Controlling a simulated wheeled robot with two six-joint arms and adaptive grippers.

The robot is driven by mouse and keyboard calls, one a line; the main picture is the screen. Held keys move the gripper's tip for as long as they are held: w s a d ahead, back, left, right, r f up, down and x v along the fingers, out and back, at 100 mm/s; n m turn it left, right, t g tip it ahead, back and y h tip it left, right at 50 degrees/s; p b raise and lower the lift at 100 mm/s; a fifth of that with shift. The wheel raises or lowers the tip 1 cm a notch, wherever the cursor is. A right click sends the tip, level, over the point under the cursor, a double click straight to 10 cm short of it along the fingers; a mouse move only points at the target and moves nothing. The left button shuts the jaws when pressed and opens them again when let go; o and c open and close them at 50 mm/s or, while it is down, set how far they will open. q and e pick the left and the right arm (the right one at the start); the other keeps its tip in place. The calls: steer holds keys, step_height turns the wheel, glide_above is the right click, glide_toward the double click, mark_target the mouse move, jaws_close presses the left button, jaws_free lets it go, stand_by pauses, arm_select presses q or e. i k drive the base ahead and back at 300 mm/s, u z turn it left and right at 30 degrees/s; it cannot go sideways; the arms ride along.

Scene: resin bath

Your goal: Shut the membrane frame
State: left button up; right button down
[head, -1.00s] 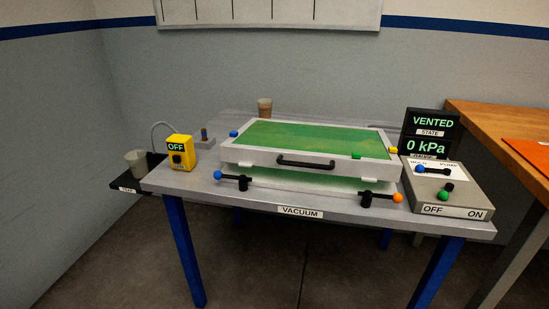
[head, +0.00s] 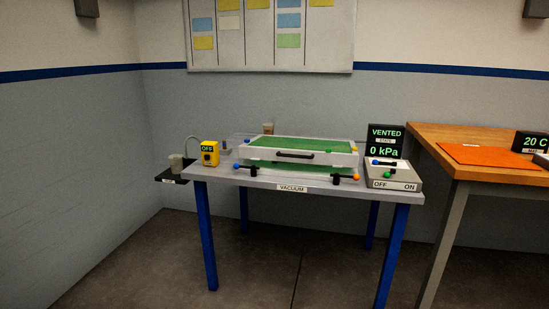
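The membrane frame (head: 325,158) is a pale rectangular frame with a green membrane (head: 300,145) and a black handle (head: 294,155) on its front side. It lies almost level over the vacuum table (head: 270,183). A green-tinted strip of the bed (head: 290,168) shows below its front edge, so the front looks raised a little. Two black clamps stand at the table's front, the left one with a blue knob (head: 237,166) and the right one with an orange knob (head: 355,177). Neither of my grippers is in view.
A display reading VENTED, 0 kPa (head: 386,142) and a switch box (head: 396,176) are at right. A wooden bench (head: 435,140) stands further right. The floor in front is clear.

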mark_target(307, 150)
steer(key=u, duration=0.6)
steer(key=i, duration=0.5)
steer(key=u, duration=0.8)
steer(key=i, duration=0.85)
steer(key=z, duration=0.65)
steer(key=i, duration=0.55)
steer(key=z, duration=0.6)
